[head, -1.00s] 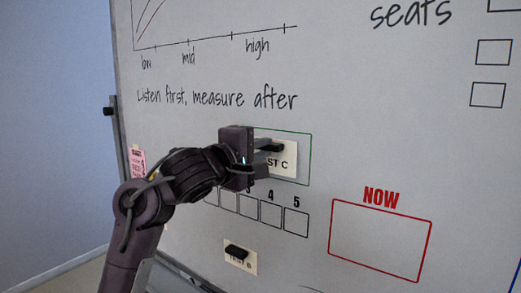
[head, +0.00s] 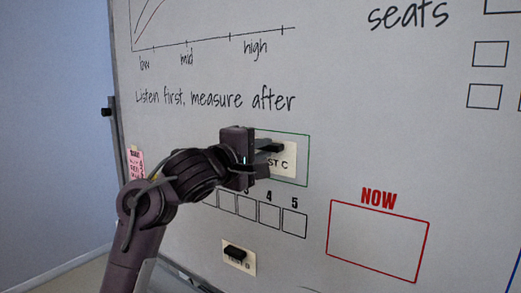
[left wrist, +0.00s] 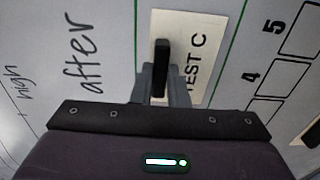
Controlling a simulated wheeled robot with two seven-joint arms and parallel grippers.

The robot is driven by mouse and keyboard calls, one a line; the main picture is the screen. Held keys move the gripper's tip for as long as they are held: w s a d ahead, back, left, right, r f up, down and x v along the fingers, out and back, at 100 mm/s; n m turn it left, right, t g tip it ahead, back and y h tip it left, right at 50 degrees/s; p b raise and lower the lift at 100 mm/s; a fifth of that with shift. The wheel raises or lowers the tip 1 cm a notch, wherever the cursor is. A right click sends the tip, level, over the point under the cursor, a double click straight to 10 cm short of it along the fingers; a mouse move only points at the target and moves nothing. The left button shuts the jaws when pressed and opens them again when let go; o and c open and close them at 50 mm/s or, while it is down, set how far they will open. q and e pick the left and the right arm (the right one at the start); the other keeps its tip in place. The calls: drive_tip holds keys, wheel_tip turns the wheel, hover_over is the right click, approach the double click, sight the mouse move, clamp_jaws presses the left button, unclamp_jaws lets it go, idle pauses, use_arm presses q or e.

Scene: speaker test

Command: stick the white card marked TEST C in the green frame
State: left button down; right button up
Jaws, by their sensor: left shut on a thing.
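The white card marked TEST C (head: 287,161) is at the whiteboard, inside the green frame (head: 308,160) as far as I can see. My left gripper (head: 268,153) is shut on the black handle of the card. In the left wrist view the card (left wrist: 199,50) lies within the green lines, with the black handle (left wrist: 161,65) between the fingers (left wrist: 161,82). My gripper hides the card's left part and the frame's left part in the head view. I cannot tell whether the card touches the board. My right gripper is not in view.
A card with a black handle (head: 237,262), its letter seemingly B, is on the board below. A row of numbered boxes (head: 269,216) runs under the green frame. The red NOW frame (head: 378,243) at right is empty. A pink note (head: 136,163) is at the left edge.

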use_arm(q)
drive_tip(key=shift+w+d, duration=0.1)
drive_tip(key=shift+w, duration=0.05)
drive_tip(key=c, duration=0.9)
unclamp_jaws()
drive_tip(key=shift+c, duration=0.2)
drive_tip(key=p+v, duration=0.1)
drive_tip(key=v, duration=0.6)
